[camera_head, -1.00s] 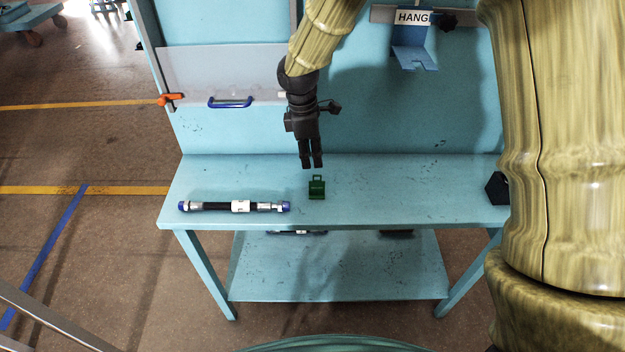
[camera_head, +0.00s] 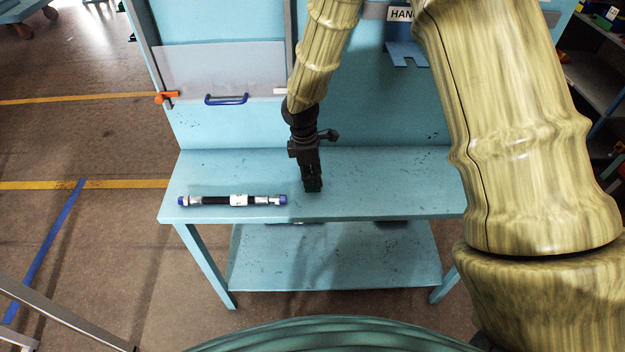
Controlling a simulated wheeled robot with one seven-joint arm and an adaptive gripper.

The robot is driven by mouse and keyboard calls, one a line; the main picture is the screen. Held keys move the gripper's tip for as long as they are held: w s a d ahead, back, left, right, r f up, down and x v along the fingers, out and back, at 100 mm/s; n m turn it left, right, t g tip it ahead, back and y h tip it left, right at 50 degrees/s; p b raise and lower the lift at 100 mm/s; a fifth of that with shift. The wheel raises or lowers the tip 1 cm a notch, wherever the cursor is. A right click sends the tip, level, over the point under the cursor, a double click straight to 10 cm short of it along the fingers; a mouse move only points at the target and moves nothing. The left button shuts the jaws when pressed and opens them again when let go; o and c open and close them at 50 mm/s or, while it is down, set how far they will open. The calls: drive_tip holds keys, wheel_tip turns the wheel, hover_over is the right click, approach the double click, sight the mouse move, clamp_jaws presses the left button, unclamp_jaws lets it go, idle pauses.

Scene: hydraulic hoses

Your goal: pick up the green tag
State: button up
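My gripper (camera_head: 313,186) is black and points down at the light blue bench top (camera_head: 380,190), near its front edge and right of the hose. Its fingertips are at or just above the surface, where the green tag stood. The green tag cannot be made out now; the gripper appears to hide it. I cannot tell whether the fingers are open or shut on it.
A black hose (camera_head: 213,200) with blue-capped metal ends and a white label lies left of my gripper. A clear panel with a blue handle (camera_head: 226,99) and a blue hanging bracket (camera_head: 406,54) are behind. The bench top right of my gripper is clear.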

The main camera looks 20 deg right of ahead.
drive_tip(key=shift+f, duration=0.6)
clamp_jaws()
drive_tip(key=shift+r, duration=0.1)
drive_tip(key=shift+r+b, duration=0.5)
drive_tip(key=shift+r, duration=0.35)
drive_tip(key=shift+s+a+r+b, duration=0.1)
drive_tip(key=shift+s+r+b, duration=0.15)
drive_tip(key=shift+r, duration=0.15)
drive_tip(key=shift+s+a+r+b, duration=0.1)
drive_tip(key=shift+r+b, duration=0.15)
drive_tip(key=shift+r, duration=0.1)
drive_tip(key=s+a+r+b, duration=0.1)
drive_tip(key=s+a+b, duration=0.3)
drive_tip(key=s+a, duration=0.5)
drive_tip(key=s, duration=0.3)
drive_tip(key=shift+r, duration=0.3)
